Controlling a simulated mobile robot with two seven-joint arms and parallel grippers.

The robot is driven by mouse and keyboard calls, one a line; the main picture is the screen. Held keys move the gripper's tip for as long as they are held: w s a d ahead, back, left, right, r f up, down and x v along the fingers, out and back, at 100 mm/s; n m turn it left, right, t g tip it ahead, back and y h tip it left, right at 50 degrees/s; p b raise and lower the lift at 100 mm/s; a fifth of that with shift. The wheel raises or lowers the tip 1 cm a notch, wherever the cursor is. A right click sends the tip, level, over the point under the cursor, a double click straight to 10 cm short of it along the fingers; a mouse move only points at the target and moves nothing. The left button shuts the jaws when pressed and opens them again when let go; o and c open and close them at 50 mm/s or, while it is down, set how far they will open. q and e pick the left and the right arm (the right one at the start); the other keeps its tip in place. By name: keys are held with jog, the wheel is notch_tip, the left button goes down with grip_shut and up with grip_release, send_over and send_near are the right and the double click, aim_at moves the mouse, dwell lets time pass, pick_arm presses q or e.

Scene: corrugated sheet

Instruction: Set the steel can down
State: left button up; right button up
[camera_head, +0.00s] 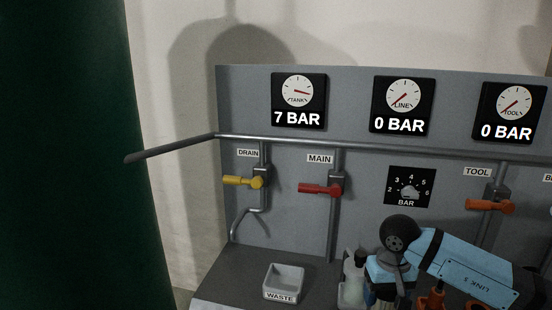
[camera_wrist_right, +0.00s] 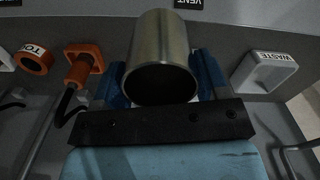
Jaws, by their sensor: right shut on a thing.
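The steel can (camera_wrist_right: 160,40) is a plain metal cylinder with a dark open end toward the camera in the right wrist view. My right gripper (camera_wrist_right: 160,82) is shut on it, one blue finger on each side. In the head view my right gripper (camera_head: 384,292) is at the bottom, right of the waste tray, partly covered by my light blue arm. I cannot make out the can clearly there, nor tell whether it touches the bench. My left gripper is not in view.
A grey waste tray (camera_head: 284,283) stands on the dark bench (camera_head: 232,283). The panel behind has yellow (camera_head: 245,182), red (camera_head: 322,189) and orange (camera_head: 490,205) valve handles, and a rail (camera_head: 300,141). In the wrist view, an orange fitting (camera_wrist_right: 84,62) with a dark hose lies left of the can.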

pick_arm(q)
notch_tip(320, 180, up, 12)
jog(key=p, duration=1.2)
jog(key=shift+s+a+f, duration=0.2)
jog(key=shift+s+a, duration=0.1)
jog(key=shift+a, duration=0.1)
pick_arm(e)
jog(key=s+r, duration=0.9)
jog(key=s, duration=0.1)
jog(key=shift+d+r, duration=0.15)
jog(key=shift+r, duration=0.2)
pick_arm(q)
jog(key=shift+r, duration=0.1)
